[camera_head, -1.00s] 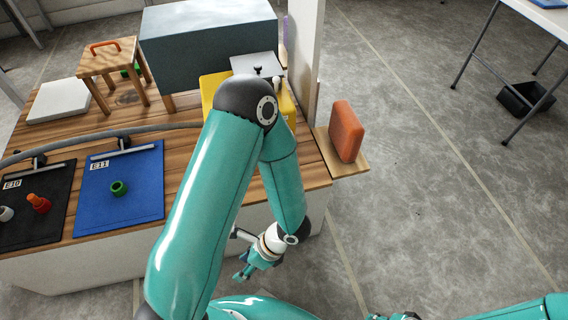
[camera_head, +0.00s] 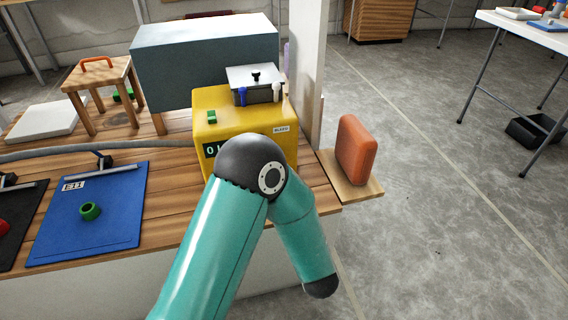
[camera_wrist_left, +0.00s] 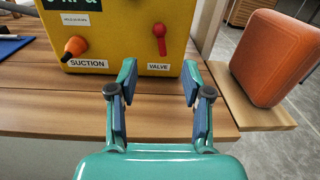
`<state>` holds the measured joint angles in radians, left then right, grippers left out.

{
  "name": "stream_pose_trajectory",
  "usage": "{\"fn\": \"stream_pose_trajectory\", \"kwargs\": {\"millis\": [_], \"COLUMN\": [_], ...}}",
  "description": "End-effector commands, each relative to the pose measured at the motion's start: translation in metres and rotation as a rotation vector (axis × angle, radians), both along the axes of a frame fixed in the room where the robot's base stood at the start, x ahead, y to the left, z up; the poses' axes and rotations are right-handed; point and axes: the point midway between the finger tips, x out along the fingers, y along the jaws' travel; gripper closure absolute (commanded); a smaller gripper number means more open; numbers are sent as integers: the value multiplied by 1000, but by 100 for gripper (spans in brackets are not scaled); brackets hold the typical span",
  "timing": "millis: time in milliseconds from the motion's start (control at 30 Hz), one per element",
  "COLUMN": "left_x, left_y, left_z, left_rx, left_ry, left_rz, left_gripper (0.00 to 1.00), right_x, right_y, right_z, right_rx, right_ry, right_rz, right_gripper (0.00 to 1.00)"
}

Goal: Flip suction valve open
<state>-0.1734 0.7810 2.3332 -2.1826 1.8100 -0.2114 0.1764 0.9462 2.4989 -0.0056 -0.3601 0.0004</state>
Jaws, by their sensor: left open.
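The yellow pump box (camera_head: 243,112) stands on the wooden bench in the head view, its front mostly hidden by my left arm. In the left wrist view its front (camera_wrist_left: 122,32) shows a red lever (camera_wrist_left: 161,40) above the label VALVE (camera_wrist_left: 159,67). The lever's round knob is at the top and its stem points down. My right gripper is out of view.
An orange block (camera_head: 357,150) stands on a small wooden ledge (camera_head: 350,186) right of the box. A white post (camera_head: 308,70) rises behind. A grey-blue box (camera_head: 205,60) stands behind.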

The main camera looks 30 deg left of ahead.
Motion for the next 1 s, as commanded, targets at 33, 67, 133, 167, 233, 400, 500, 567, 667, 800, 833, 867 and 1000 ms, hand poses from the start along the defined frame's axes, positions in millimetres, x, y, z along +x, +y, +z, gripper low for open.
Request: {"fn": "stream_pose_trajectory", "kwargs": {"millis": [33,67,133,167,233,400,500,567,667,800,833,867,1000], "left_x": [6,11,21,26,36,59,70,75,80,83,84,84,83], "left_y": [11,16,27,32,44,68,80,84,90,94,94,94,94], "left_z": [-1,-1,-2,-1,-2,-2,-1,-1,-1,0,0,0,0], "left_rx": [0,0,-2,0,0,0,0,-1,-1,1,1,1,1], "left_ry": [-4,-4,-4,-4,-4,-3,-3,-1,-1,1,1,1,1], "left_rz": [8,8,8,9,9,7,6,6,5,4,4,4,4], "left_gripper": [51,51,51,51,51,51,51,51,51,51,51,51,51], "right_x": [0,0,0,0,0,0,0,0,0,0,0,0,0], "right_y": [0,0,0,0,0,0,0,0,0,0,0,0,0], "right_z": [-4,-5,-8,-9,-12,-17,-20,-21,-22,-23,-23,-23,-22], "right_rx": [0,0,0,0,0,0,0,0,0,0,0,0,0], "right_ry": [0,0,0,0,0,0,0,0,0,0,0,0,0], "right_rz": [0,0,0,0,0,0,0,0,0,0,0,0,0], "right_gripper": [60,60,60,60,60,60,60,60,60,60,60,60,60]}}
